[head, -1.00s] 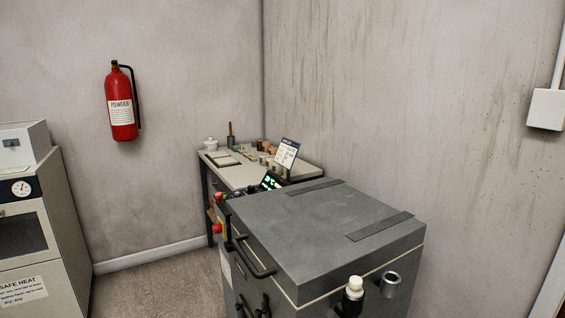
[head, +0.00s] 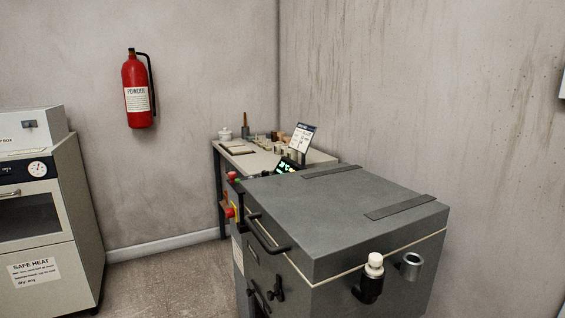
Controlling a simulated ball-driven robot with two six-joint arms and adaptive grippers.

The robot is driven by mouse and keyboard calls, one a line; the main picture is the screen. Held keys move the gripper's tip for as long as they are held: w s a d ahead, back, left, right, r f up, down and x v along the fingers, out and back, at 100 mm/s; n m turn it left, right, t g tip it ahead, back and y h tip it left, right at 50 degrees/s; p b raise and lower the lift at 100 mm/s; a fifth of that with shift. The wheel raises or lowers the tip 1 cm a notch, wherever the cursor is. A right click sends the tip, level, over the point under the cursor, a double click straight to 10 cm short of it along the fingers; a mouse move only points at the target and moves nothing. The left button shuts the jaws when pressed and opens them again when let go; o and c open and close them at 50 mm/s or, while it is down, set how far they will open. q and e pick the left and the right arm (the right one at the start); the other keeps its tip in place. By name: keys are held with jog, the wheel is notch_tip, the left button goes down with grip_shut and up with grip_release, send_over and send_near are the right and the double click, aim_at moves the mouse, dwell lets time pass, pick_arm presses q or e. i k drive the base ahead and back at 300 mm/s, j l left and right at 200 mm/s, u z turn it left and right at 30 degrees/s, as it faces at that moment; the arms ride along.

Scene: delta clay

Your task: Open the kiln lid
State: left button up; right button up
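The kiln (head: 345,285) is a grey box at the lower right of the head view. Its flat grey lid (head: 335,215) lies shut, with a pale seam line under it and two dark strips across its top. A black bar handle (head: 266,238) sticks out from the lid's left front side. Black latches (head: 276,290) sit below it on the kiln's front. Neither of my grippers shows in the view.
A small table (head: 265,160) with pots, samples and a sign stands behind the kiln in the corner. A cream oven cabinet (head: 45,225) stands at left. A red extinguisher (head: 138,92) hangs on the wall. Bare floor (head: 165,280) lies between cabinet and kiln. A white-capped fitting (head: 374,268) juts from the kiln's right side.

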aim_at(328, 220)
jog(key=i+j+z, duration=0.25)
jog(key=j, duration=0.7)
jog(key=i+j+z, duration=0.25)
jog(key=j, duration=0.75)
jog(key=i+j+z, duration=0.25)
jog(key=j, duration=0.8)
jog(key=j+z, duration=0.25)
jog(key=j, duration=0.75)
